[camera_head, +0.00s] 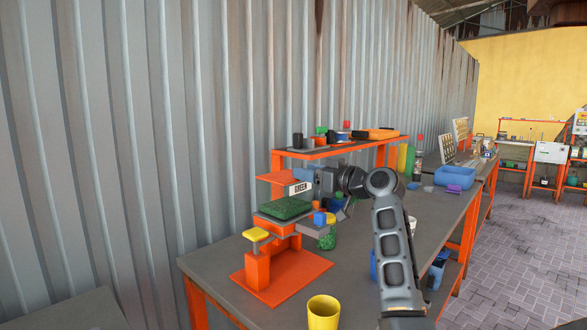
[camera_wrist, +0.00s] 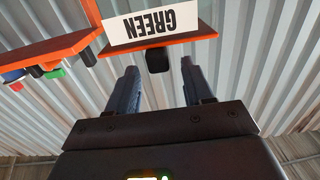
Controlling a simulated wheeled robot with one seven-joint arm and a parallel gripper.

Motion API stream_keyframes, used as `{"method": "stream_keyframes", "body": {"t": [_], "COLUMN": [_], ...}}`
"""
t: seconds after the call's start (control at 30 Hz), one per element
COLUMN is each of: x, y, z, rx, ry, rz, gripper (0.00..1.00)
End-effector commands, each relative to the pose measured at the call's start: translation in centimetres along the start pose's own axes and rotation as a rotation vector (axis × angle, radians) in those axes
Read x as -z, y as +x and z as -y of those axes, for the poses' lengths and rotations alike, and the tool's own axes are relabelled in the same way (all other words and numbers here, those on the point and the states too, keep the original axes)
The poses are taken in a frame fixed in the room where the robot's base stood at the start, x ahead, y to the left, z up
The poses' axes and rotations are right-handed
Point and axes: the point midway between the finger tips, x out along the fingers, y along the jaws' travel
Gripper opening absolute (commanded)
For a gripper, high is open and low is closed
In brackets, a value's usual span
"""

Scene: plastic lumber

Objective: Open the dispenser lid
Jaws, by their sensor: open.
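The dispenser is an orange stand (camera_head: 257,270) on the grey workbench, with a green-filled tray (camera_head: 285,208) and a yellow-topped post (camera_head: 256,234). Above the tray is an orange lid plate (camera_head: 283,178) with a white "GREEN" label (camera_head: 301,188). In the wrist view the lid's orange edge (camera_wrist: 185,41) shows below the label (camera_wrist: 150,25), with a small black knob (camera_wrist: 158,61) sticking out from it. My gripper (camera_head: 316,180) is at the lid's right side. Its two fingers (camera_wrist: 159,68) are apart, one on each side of the knob. Contact cannot be told.
An orange shelf (camera_head: 345,147) with small items stands behind the dispenser, near the corrugated wall. A yellow cup (camera_head: 323,312) stands at the bench's front. A blue bin (camera_head: 454,177) and a purple item (camera_head: 453,188) lie further right. My arm covers part of the bench.

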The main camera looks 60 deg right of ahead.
Motion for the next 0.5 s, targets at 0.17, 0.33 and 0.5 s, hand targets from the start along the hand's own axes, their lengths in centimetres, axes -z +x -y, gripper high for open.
{"method": "stream_keyframes", "body": {"t": [0.17, 0.33, 0.5], "x": [0.1, 0.1, 0.0], "y": [2.8, 4.4, 4.8], "z": [0.0, 0.0, 0.0], "rx": [0.001, 0.001, 0.0], "ry": [0.002, 0.0, 0.001], "rz": [0.0, -0.001, 0.0], "gripper": [0.51, 0.51, 0.51]}}
